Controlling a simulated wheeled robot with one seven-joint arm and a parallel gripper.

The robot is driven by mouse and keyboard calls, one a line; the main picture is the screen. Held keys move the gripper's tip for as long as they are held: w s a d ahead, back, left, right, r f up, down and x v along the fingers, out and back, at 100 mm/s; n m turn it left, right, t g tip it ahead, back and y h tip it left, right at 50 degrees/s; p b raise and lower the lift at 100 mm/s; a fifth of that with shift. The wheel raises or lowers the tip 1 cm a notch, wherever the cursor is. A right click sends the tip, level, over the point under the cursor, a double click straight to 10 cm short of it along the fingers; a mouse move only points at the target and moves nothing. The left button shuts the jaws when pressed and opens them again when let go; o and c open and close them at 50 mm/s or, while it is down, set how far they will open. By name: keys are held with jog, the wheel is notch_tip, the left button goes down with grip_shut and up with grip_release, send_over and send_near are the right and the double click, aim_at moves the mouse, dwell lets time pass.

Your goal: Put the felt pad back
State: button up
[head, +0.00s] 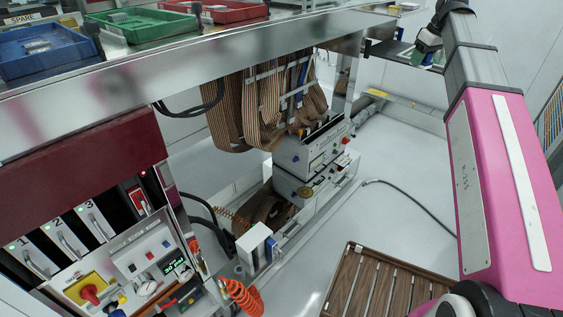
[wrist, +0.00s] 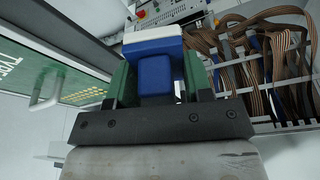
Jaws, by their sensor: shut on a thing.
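My gripper (wrist: 158,82) has green fingers closed on the two sides of a blue block with a white layer at its far end. I take this blue and white piece (wrist: 153,73) to be the felt pad; it looks held straight between the fingers. In the head view my gripper (head: 428,46) is small, at the upper right beyond my pink arm. The held piece is too small there to make out clearly. I cannot tell which place the pad belongs in.
A green board (wrist: 52,72) with a white handle is close to the left of my gripper. Brown ribbon cables (wrist: 265,60) hang to its right. Blue (head: 45,52), green (head: 140,24) and red (head: 232,10) trays stand on the upper shelf. Wooden slats (head: 385,285) lie low.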

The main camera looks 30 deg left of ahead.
jog(key=s+d+f+m+h, duration=0.1)
jog(key=d+f+m, duration=0.4)
jog(key=d+f, duration=0.5)
jog(key=s+d+f+m+t+h, duration=0.1)
jog(key=s+d+f+m, duration=0.3)
jog(key=d+f, duration=0.6)
notch_tip(320, 180, down, 2)
jog(key=shift+s+f+m+t+h, duration=0.2)
jog(key=shift+m+t+h, duration=0.1)
jog(key=shift+m, duration=0.9)
